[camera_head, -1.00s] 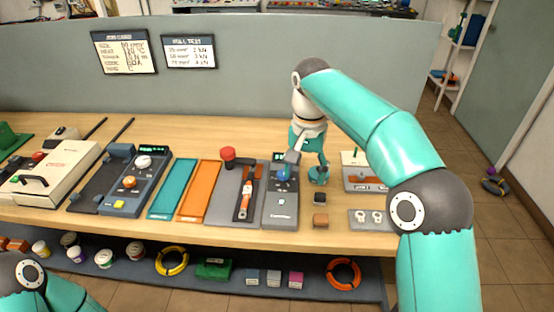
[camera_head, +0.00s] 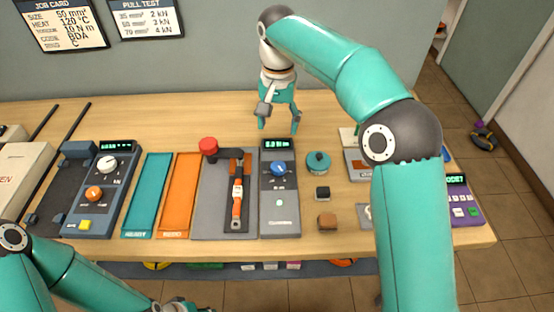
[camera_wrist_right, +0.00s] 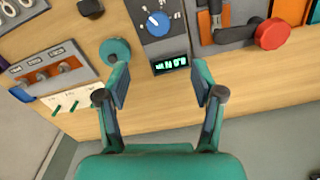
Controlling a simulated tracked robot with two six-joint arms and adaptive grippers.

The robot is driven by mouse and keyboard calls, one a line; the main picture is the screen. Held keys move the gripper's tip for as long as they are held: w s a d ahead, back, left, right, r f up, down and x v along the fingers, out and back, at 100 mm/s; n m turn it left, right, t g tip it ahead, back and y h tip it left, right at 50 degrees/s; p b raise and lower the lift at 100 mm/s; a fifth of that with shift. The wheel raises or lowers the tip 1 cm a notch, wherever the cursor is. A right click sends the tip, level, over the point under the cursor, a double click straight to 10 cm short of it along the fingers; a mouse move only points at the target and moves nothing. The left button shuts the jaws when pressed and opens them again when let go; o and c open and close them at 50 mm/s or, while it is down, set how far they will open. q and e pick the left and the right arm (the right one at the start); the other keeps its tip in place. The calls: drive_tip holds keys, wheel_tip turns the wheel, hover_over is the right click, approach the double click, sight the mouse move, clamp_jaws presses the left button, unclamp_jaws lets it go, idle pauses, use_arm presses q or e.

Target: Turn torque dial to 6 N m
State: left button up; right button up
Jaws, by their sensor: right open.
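The torque dial is a blue knob (camera_head: 278,168) on a grey tester (camera_head: 280,215) with a green-lit display (camera_head: 278,144) above it. The display's digits are too small to read surely. In the right wrist view the blue knob (camera_wrist_right: 158,24) has a white pointer among printed marks, and the display (camera_wrist_right: 170,64) shows below it. My right gripper (camera_head: 280,124) is open and empty, behind the tester and apart from the knob. In its wrist view its two fingers (camera_wrist_right: 159,82) are spread wide. My left gripper (camera_head: 182,305) is cut off by the bottom edge, so its jaws cannot be judged.
A tool with a red knob (camera_head: 208,145) stands left of the tester. A round teal item (camera_head: 318,161), a black block (camera_head: 322,193) and a brown block (camera_head: 327,221) lie to its right. Bare wood is free behind the tester.

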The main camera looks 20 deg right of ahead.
sight(279, 164)
wheel_tip(279, 164, down, 14)
drive_tip(key=shift+d+f, duration=0.1)
drive_tip(key=shift+f, duration=0.15)
drive_tip(key=shift+c, duration=0.3)
drive_tip(key=c, duration=1.1)
